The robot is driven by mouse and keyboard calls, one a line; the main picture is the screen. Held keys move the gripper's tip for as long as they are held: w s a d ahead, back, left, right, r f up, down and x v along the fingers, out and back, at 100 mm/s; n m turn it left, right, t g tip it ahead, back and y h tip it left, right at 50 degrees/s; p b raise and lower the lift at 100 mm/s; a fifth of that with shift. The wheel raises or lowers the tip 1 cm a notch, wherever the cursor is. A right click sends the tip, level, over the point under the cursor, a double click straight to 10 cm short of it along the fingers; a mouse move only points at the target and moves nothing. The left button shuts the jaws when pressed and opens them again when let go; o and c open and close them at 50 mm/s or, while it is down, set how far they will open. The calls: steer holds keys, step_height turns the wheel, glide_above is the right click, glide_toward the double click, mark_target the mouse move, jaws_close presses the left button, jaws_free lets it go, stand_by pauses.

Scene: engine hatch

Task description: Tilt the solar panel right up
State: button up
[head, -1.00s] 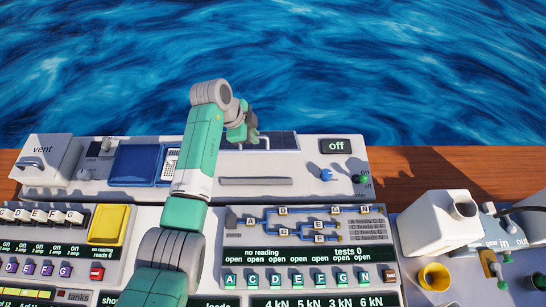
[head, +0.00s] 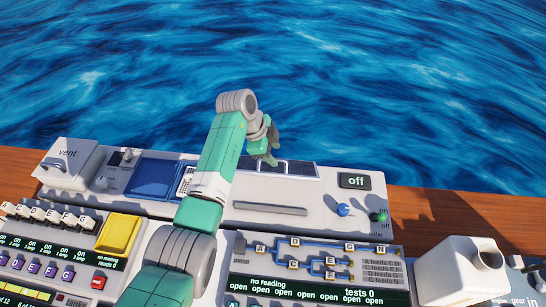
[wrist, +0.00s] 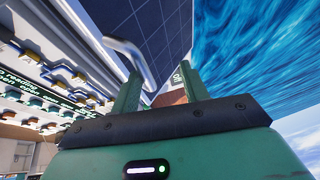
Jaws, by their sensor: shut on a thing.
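The solar panel (head: 297,168) is a dark gridded plate at the back of the grey console, low against its surface in the head view. It also shows large at the top of the wrist view (wrist: 160,35). A pale curved bar handle (wrist: 133,58) runs along its edge. My gripper (head: 270,157) is at the panel's left part, and its jaws (wrist: 158,92) are shut on the handle. The head view partly hides the grip behind my fingers. I cannot tell the panel's exact tilt.
A blue tray (head: 153,178) and the vent box (head: 70,162) stand left of my arm. A display reading "off" (head: 355,181), a blue knob (head: 343,210) and a green knob (head: 378,216) lie right of the panel. Open water lies beyond the console.

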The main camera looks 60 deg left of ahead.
steer(key=shift+r, duration=0.2)
steer(key=v, duration=0.7)
steer(key=shift+s+r+p, duration=0.2)
steer(key=shift+s+p, duration=0.05)
steer(key=shift+p, duration=0.1)
